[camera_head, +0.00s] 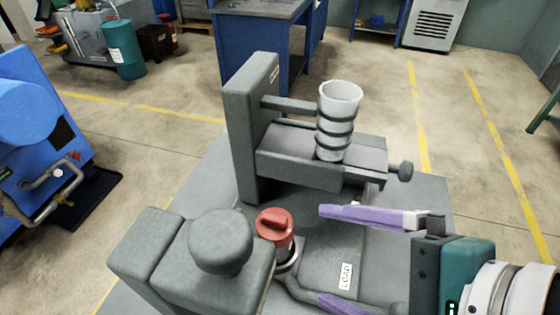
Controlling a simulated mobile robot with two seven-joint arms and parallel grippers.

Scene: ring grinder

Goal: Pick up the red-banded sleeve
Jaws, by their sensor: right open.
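No sleeve with a clearly red band shows. A pale grey, cup-like sleeve (338,122) with dark bands stands upright on the carriage of the grey machine. A red-topped round part (275,228) with a pale metal collar below it sits at the machine's front; I cannot tell whether it is a knob or a sleeve. My right gripper (322,253) comes in from the lower right. Its two purple fingers are wide apart and empty, pointing left, just right of the red-topped part. A grey bar partly covers the lower finger. My left gripper is not in view.
The grey machine has a tall upright plate (250,130), a rounded front block (220,242) and a side knob (403,171). A "LOAD" label (346,276) is between the fingers' bases. A blue machine (40,140) stands left. A blue workbench (262,45) stands behind.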

